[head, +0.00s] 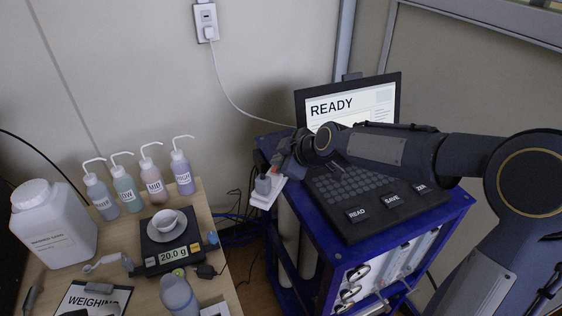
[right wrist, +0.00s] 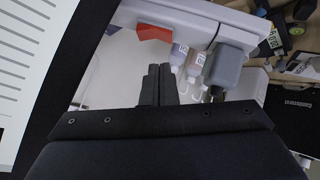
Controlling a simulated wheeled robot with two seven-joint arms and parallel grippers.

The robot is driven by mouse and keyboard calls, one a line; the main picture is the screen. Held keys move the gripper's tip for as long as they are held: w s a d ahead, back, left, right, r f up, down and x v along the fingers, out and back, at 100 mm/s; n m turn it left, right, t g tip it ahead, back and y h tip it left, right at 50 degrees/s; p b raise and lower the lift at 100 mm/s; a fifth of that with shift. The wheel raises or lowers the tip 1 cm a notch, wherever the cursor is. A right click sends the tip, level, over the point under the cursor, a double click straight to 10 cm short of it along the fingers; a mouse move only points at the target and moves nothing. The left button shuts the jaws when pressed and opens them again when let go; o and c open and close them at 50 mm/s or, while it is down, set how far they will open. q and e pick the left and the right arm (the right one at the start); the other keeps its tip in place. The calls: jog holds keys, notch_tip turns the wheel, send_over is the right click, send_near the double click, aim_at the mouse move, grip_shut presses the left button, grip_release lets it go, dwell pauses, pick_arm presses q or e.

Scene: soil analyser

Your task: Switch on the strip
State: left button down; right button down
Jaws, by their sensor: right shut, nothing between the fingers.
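The white power strip (head: 262,200) sits at the left edge of the blue cart, partly hidden by my right gripper in the head view. In the right wrist view the strip (right wrist: 215,14) runs across the top. Its red rocker switch (right wrist: 153,33) stands out from the strip, and a grey plug (right wrist: 228,66) sits farther right along it. My right gripper (right wrist: 159,70) is shut and empty, its fingertips just below the red switch in the picture. I cannot tell whether they touch it. In the head view my right gripper (head: 283,163) is at the strip. My left gripper is not in view.
The analyser screen (head: 350,105) reads READY, above a dark keyboard panel (head: 350,188) on the blue cart (head: 335,245). A white cable runs from the wall socket (head: 206,22) behind the cart. The wooden table (head: 205,215) at left holds bottles and a scale (head: 172,246).

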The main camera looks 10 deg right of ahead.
pick_arm(q)
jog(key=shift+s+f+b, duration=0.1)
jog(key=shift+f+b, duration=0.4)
jog(key=shift+b, duration=0.5)
pick_arm(e)
jog(key=v, duration=1)
jog(key=shift+s+r, duration=0.2)
jog(key=shift+s, duration=0.1)
jog(key=shift+a, duration=0.15)
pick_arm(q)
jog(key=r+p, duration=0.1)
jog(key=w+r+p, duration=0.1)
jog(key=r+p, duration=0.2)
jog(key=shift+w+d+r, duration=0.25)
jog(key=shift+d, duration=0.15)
pick_arm(e)
jog(key=shift+w+r+t, duration=0.25)
jog(key=shift+w+t, duration=0.05)
jog(key=shift+t, duration=0.1)
